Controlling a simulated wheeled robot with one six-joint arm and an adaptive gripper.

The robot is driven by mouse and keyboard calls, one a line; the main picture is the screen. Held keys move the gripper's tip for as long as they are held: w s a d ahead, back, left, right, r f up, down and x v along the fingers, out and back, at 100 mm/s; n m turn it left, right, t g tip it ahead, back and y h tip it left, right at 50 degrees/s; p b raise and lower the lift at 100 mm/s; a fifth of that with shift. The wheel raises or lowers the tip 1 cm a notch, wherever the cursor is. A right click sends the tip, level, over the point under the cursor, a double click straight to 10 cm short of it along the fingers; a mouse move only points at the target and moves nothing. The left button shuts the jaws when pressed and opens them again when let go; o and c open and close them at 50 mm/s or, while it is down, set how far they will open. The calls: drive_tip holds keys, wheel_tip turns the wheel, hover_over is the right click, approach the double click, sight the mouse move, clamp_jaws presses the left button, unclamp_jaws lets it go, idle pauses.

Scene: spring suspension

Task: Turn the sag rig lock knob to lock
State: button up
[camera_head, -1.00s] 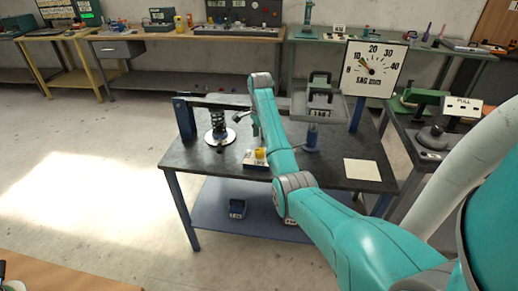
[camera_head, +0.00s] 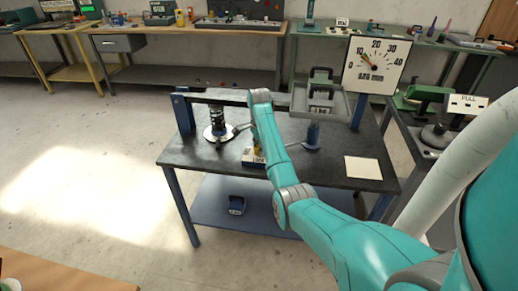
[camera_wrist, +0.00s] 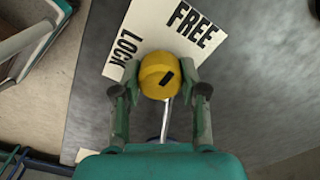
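The yellow lock knob (camera_wrist: 160,75) with a black pointer mark sits on a white plate (camera_wrist: 150,22) lettered FREE and LOCK. In the wrist view the mark slants up and right, towards the FREE side. My gripper (camera_wrist: 161,69) has one finger on each side of the knob, with the knob between the fingertips. The fingers are spread about the knob's width; firm contact cannot be made out. In the head view my arm partly hides the knob and the plate (camera_head: 252,163). The sag rig's black spring (camera_head: 217,119) stands on the bench to the left.
The dark bench top (camera_head: 205,155) carries a white card (camera_head: 362,168) at right and a blue post (camera_head: 312,133). A weight tray (camera_head: 320,103) and a sag dial (camera_head: 376,66) stand behind. A grey lever bar (camera_head: 220,96) spans above the spring.

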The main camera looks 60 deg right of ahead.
drive_tip(key=c, duration=0.3)
drive_tip(key=n, duration=0.3)
drive_tip(key=shift+n, duration=0.4)
drive_tip(key=n, duration=0.4)
drive_tip(key=shift+n, duration=0.3)
drive_tip(key=n, duration=0.5)
drive_tip(key=shift+n, duration=2.3)
